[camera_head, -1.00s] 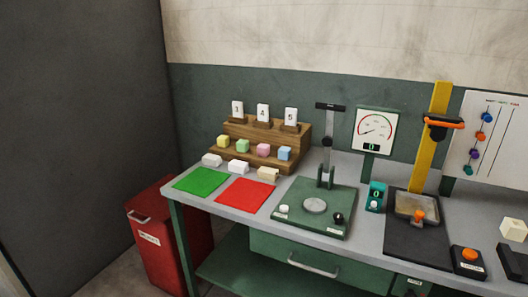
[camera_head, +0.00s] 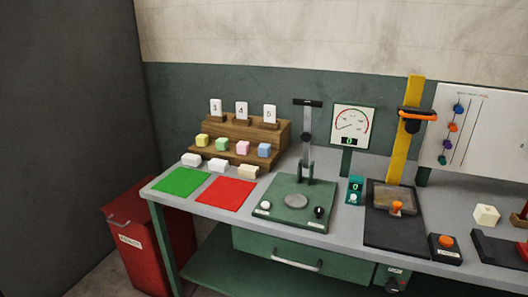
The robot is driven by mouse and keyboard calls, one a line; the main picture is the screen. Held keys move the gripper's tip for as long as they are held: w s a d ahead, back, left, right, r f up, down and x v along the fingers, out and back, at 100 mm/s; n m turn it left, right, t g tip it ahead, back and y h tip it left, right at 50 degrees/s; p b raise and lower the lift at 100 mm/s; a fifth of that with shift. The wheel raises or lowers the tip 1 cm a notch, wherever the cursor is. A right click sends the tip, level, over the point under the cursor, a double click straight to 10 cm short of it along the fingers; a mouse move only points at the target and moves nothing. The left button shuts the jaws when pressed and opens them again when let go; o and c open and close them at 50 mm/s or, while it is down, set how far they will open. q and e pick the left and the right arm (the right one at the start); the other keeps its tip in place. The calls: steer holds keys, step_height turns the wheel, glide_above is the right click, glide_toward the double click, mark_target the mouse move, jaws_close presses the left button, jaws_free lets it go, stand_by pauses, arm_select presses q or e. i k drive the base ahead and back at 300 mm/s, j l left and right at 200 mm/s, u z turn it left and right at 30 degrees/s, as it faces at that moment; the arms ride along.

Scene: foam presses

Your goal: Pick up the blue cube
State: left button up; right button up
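Neither of my grippers shows in the head view.
White blocks (camera_head: 218,166) lie before the rack, then a green mat (camera_head: 181,181) and a red mat (camera_head: 226,193). A green press (camera_head: 296,203) with an upright column stands right of them. A yellow post (camera_head: 405,140) is farther right. A red bin (camera_head: 150,235) stands at the bench's left end.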

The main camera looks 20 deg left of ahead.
mark_target(264, 150)
steer(key=i+j+u, duration=0.1)
steer(key=j, duration=0.3)
steer(key=i+j, duration=0.1)
steer(key=j, duration=0.25)
steer(key=i+j+u, duration=0.15)
steer(key=j, duration=0.25)
steer(key=i+j, duration=0.1)
steer(key=j, duration=0.25)
steer(key=u, duration=0.05)
